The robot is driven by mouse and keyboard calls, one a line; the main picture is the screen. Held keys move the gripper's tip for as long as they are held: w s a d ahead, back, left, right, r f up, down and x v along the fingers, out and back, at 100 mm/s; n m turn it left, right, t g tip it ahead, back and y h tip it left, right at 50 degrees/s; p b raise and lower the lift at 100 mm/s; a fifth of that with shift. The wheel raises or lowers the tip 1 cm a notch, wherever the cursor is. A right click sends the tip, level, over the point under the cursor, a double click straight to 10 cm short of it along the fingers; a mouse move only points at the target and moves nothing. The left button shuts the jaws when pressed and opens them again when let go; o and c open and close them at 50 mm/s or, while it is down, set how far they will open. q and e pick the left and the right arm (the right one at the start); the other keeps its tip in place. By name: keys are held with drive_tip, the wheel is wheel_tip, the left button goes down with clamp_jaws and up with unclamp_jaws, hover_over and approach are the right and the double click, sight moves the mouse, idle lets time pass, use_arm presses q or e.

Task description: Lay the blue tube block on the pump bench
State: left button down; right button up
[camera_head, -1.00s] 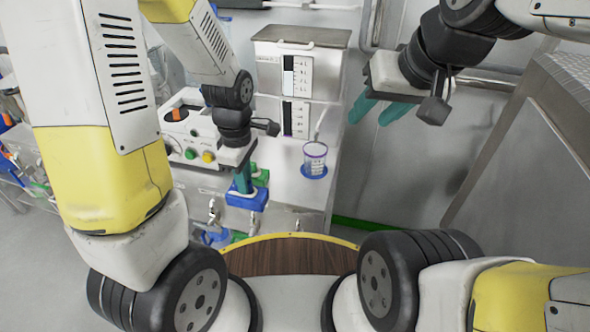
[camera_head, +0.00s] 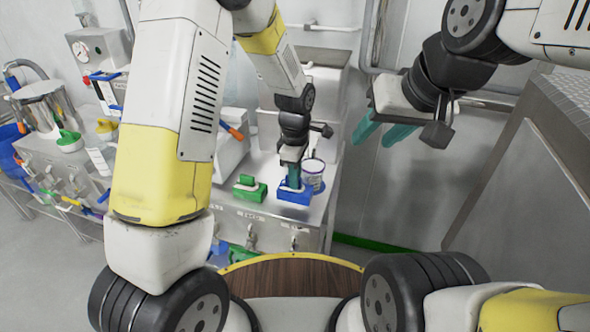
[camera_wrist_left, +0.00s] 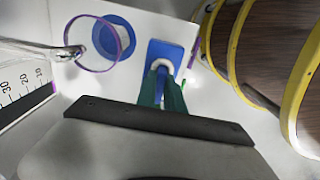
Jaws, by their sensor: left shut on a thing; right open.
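The blue tube block (camera_head: 294,196) is in my left gripper (camera_head: 294,181), between its teal fingers. It is over the front part of the steel pump bench (camera_head: 265,170), to the right of a green block (camera_head: 250,190). I cannot tell whether its underside touches the bench top. In the left wrist view the blue block (camera_wrist_left: 164,54) lies beyond the fingertips (camera_wrist_left: 162,72), which are shut on its raised middle part. My right gripper (camera_head: 381,130) is open and empty, in the air right of the bench.
A clear cup with a purple rim (camera_head: 313,171) stands on a blue base just behind and right of the block; its rim shows in the left wrist view (camera_wrist_left: 92,42). White equipment stands at the back. A steel cabinet (camera_head: 530,165) is at the right.

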use_arm(q)
drive_tip(key=shift+w+f, duration=0.1)
drive_tip(key=shift+f, duration=1.65)
drive_tip(key=c, duration=1.5)
unclamp_jaws()
drive_tip(key=shift+f, duration=0.15)
drive_tip(key=shift+o, duration=0.2)
